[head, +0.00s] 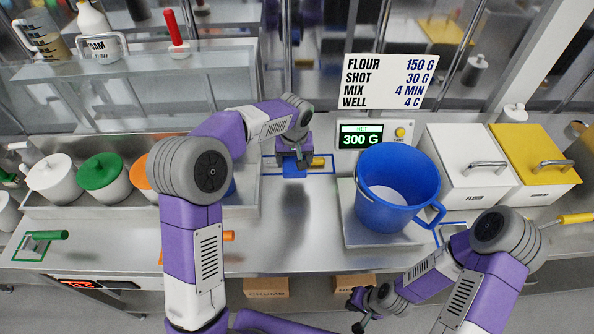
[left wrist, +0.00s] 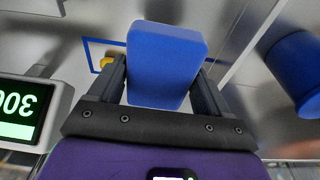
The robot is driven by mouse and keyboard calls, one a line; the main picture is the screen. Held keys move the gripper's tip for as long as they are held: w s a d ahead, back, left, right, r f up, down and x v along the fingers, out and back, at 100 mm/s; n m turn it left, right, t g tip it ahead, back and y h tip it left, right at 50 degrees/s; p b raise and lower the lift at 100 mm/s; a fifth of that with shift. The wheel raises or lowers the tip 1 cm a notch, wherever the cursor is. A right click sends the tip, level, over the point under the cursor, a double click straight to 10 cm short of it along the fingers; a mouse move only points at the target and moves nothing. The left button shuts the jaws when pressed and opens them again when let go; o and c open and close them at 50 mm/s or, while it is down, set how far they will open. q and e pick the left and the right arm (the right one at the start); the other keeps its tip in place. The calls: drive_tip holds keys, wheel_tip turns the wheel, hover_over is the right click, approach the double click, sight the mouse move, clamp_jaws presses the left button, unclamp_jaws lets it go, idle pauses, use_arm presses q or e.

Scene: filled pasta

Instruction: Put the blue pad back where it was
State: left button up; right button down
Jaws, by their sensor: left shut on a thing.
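My left gripper (head: 293,160) is shut on the blue pad (head: 294,171), over the blue-outlined area of the counter. In the left wrist view the pad (left wrist: 166,65) sits between the two fingers, its broad face toward the camera. The blue outline (head: 334,160) runs on both sides of the gripper; part of it also shows in the left wrist view (left wrist: 104,41). I cannot tell whether the pad touches the counter. My right gripper (head: 357,309) is low at the front of the counter, its fingers apart and empty.
A yellow-handled thing (head: 318,162) lies inside the outline, close to the left gripper. A blue bucket (head: 395,205) stands right on the scale, whose display (head: 360,138) reads 300 G. White and yellow bins stand further right. Lidded pots stand at left.

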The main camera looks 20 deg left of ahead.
sight(294, 163)
use_arm(q)
drive_tip(key=f, duration=0.3)
drive_tip(key=shift+s+f, duration=0.1)
drive_tip(key=shift+s, duration=0.1)
drive_tip(key=shift+w+f+b, duration=0.1)
drive_tip(key=shift+f+b, duration=0.4)
drive_tip(key=shift+f, duration=1.8)
drive_tip(key=shift+f, duration=0.1)
drive_tip(key=o, duration=0.9)
drive_tip(key=shift+o, duration=0.2)
drive_tip(key=r, duration=0.4)
drive_tip(key=s+r+p, duration=0.1)
drive_tip(key=r, duration=0.7)
drive_tip(key=shift+s+d+p, duration=0.25)
drive_tip(key=shift+s+p, duration=0.1)
drive_tip(key=shift+s, duration=0.05)
